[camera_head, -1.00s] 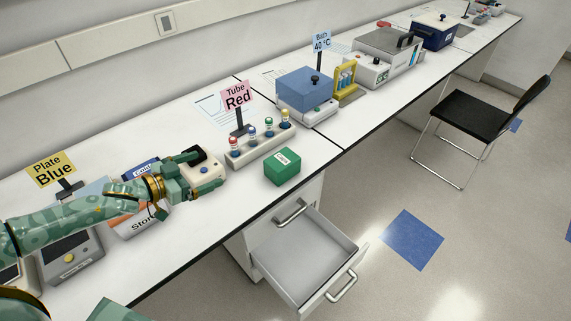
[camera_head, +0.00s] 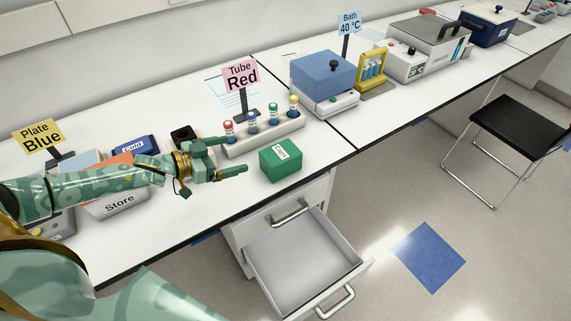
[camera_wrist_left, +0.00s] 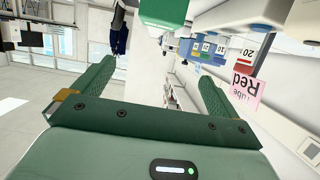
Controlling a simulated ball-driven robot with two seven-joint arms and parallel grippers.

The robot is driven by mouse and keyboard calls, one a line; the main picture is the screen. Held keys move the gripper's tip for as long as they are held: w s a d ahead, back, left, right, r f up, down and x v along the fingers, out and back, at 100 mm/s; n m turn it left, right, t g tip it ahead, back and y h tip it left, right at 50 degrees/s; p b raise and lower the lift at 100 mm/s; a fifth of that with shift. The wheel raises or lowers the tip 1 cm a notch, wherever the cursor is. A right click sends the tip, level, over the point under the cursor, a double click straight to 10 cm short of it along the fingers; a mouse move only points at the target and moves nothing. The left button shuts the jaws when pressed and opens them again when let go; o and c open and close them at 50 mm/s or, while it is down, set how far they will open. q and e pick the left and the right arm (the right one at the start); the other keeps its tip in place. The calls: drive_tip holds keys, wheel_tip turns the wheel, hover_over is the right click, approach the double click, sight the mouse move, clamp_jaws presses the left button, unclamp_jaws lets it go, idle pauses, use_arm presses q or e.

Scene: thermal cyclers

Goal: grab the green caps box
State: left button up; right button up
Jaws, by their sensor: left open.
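The green caps box (camera_head: 281,160) sits on the white bench near its front edge, with a white label on its top. My left gripper (camera_head: 236,157) is open, with its fingers pointing right toward the box. The fingertips are a short way left of the box and apart from it. In the left wrist view, the two fingers (camera_wrist_left: 150,85) stand wide apart with nothing between them, and the green box (camera_wrist_left: 163,12) shows at the top edge, beyond the fingertips. My right gripper is in neither view.
A rack of colour-capped tubes (camera_head: 263,134) stands just behind the box, beside the pink Tube Red sign (camera_head: 242,85). An open drawer (camera_head: 305,258) juts out below the bench. A Store bin (camera_head: 117,205) lies near my left arm.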

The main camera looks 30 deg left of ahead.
use_arm(q)
wheel_tip(320, 180, down, 3)
drive_tip(key=b, duration=0.5)
approach(278, 153)
drive_tip(key=x, duration=0.5)
drive_tip(key=shift+w+a+f, duration=0.15)
drive_tip(key=shift+w+f, duration=0.05)
drive_tip(key=shift+w, duration=0.35)
drive_tip(key=b+x, duration=0.1)
drive_tip(key=x, duration=0.1)
drive_tip(key=b+x, duration=0.1)
drive_tip(key=x, duration=0.1)
drive_tip(key=shift+d+f, duration=0.2)
drive_tip(key=shift+d, duration=0.3)
drive_tip(key=shift+w+d, duration=0.1)
drive_tip(key=shift+w, duration=0.2)
drive_tip(key=shift+s+r, duration=0.1)
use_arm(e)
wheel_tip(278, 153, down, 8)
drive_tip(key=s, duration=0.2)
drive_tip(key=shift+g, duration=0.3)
use_arm(q)
drive_tip(key=c, duration=1.2)
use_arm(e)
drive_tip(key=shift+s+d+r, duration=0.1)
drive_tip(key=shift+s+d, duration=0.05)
